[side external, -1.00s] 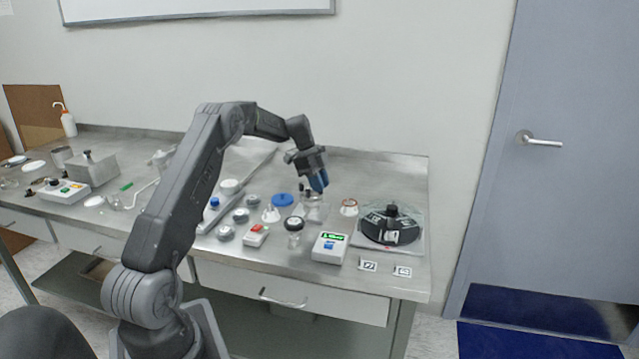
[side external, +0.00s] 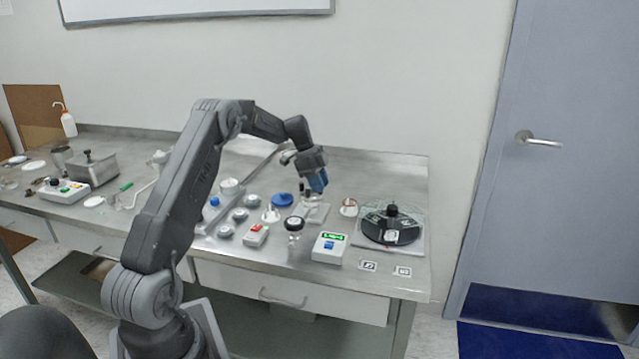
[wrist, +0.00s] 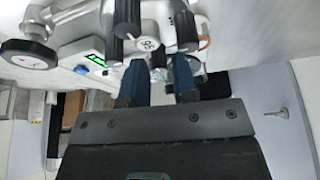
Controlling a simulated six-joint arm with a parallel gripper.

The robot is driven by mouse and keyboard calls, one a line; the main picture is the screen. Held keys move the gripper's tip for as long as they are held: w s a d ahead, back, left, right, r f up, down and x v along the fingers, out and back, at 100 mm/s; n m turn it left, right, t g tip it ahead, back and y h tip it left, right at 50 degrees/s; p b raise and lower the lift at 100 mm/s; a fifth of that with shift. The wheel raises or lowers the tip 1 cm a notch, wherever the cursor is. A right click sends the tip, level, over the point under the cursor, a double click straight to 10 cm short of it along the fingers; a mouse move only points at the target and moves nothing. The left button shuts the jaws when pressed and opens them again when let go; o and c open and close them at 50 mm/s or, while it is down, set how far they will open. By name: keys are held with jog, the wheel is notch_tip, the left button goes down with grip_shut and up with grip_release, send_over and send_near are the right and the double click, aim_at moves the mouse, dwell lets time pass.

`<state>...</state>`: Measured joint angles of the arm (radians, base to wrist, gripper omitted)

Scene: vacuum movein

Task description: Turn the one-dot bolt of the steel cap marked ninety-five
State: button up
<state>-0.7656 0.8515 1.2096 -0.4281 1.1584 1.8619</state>
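The steel cap (wrist: 168,16) shows at the top of the wrist view, with a round white label (wrist: 147,44) that seems to read 95. Black bolts stand around it: a left one (wrist: 111,50), an upper one (wrist: 127,15) and a right one (wrist: 187,30). I cannot make out their dot marks. My gripper (wrist: 158,72) has its two blue fingers apart, near the label and bolts, with no bolt clearly between them. In the side external view my gripper (side external: 318,183) points down just above the cap area, whose details are too small to tell.
A black-topped gauge (side external: 294,224) and a white box with green display (side external: 330,247) stand in front. A black round rotor-like device (side external: 391,228) stands right. A blue disc (side external: 282,200) and several grey knobs lie left.

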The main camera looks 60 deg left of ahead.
jog(key=v, duration=1.4)
jog(key=shift+f, duration=0.15)
jog(key=shift+o, duration=1.5)
jog(key=w+d+f+m+g+y, duration=0.1)
jog(key=d+f+g+y, duration=0.1)
jog(key=d+f+g, duration=0.3)
jog(key=shift+d+f+y, duration=0.4)
jog(key=shift+d+f, duration=0.45)
jog(key=shift+d, duration=0.25)
jog(key=w+d+f+m+y, duration=0.1)
jog(key=w+d+m+y, duration=0.35)
jog(key=d+y, duration=0.75)
jog(key=a+f, duration=0.2)
jog(key=a, duration=0.2)
jog(key=s+a+f+y, duration=0.1)
jog(key=a, duration=0.4)
jog(key=s+a+f+y, duration=0.1)
jog(key=a+f, duration=0.1)
jog(key=a, duration=0.3)
jog(key=shift+f+m, duration=0.25)
jog(key=shift+f, duration=0.05)
jog(key=shift+w, duration=0.1)
